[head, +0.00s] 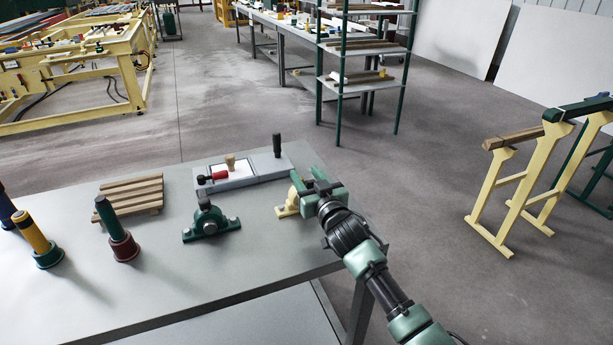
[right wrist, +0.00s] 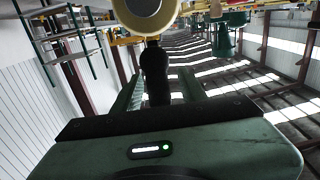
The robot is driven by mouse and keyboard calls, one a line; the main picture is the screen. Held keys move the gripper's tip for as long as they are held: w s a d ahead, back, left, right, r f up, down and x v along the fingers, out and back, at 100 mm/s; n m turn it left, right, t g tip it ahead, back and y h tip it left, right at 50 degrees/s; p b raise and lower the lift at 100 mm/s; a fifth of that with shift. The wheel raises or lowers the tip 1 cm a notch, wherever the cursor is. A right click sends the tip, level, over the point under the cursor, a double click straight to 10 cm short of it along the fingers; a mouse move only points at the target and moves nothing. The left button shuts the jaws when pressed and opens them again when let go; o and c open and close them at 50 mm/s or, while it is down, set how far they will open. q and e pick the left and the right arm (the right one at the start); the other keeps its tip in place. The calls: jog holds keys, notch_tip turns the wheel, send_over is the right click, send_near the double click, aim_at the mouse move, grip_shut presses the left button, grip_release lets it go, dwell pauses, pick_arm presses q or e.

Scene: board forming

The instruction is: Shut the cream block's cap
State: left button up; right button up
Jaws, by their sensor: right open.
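The cream block (head: 285,211) stands near the right end of the grey table. My right gripper (head: 314,184) is over and just right of it and hides much of it, so I cannot tell how its cap sits. In the right wrist view a round cream-rimmed part (right wrist: 176,20) shows at the top edge, close to the gripper, with a dark grey middle. My right gripper is open; I cannot tell whether it touches the block. My left gripper is out of view.
A dark green block (head: 209,225) stands left of the cream one. Behind are a grey fixture (head: 240,177) with a red handle and an upright black handle. A wooden slatted rack (head: 130,196) and several upright coloured cylinders (head: 121,238) are at left. The table front is clear.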

grip_shut()
dwell(1.4)
